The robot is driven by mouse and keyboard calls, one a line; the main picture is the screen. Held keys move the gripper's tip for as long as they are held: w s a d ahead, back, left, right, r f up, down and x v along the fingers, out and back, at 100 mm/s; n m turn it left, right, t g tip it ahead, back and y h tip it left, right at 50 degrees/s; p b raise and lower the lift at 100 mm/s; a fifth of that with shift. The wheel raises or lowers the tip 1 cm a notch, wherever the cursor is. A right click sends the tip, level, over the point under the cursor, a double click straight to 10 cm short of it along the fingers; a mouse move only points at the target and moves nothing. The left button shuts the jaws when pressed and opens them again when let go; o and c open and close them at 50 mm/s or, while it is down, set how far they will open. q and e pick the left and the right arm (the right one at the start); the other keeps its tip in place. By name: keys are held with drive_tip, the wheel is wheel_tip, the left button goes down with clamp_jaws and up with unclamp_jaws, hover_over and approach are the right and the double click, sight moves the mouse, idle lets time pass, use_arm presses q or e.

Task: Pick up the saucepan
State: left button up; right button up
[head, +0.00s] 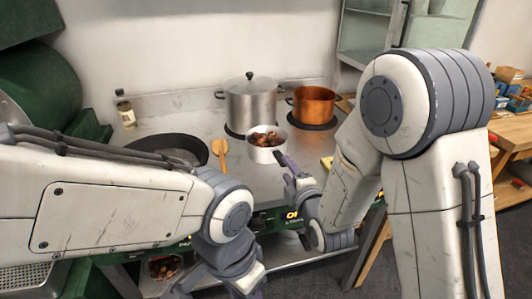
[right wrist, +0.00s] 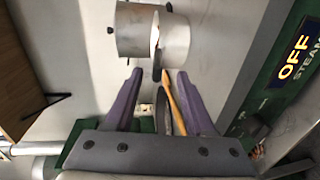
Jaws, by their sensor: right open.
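The saucepan (head: 264,154) is small and pale metal, filled with brown chestnuts, and stands on the steel counter in front of the large pots. I take the pale cylinder at the top of the right wrist view (right wrist: 176,42) to be it. My right gripper (head: 284,163) is at the saucepan's right side in the head view. Its two purple fingers (right wrist: 158,74) are apart, with the saucepan just past their tips; contact cannot be told. The saucepan's handle is not clear. My left gripper (head: 222,284) is low at the bottom edge, its fingertips partly cut off.
A lidded steel pot (head: 250,104) and a copper pot (head: 313,104) stand behind the saucepan. A wooden spatula (head: 220,150) and a dark skillet (head: 190,145) lie to its left. A small bottle (head: 125,112) stands at the back left. A wooden table (head: 513,130) is at right.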

sight(276, 151)
drive_tip(key=x, duration=0.4)
drive_tip(key=shift+w+a+p, duration=0.1)
drive_tip(key=shift+w+p, duration=0.05)
drive_tip(key=shift+p, duration=0.2)
drive_tip(key=p+x, duration=0.1)
drive_tip(key=x, duration=0.3)
drive_tip(key=shift+w+r, duration=0.1)
drive_tip(key=shift+w, duration=0.1)
drive_tip(key=shift+w+a, duration=0.15)
drive_tip(key=shift+w, duration=0.3)
clamp_jaws()
idle(0.4)
drive_tip(key=shift+r, duration=0.15)
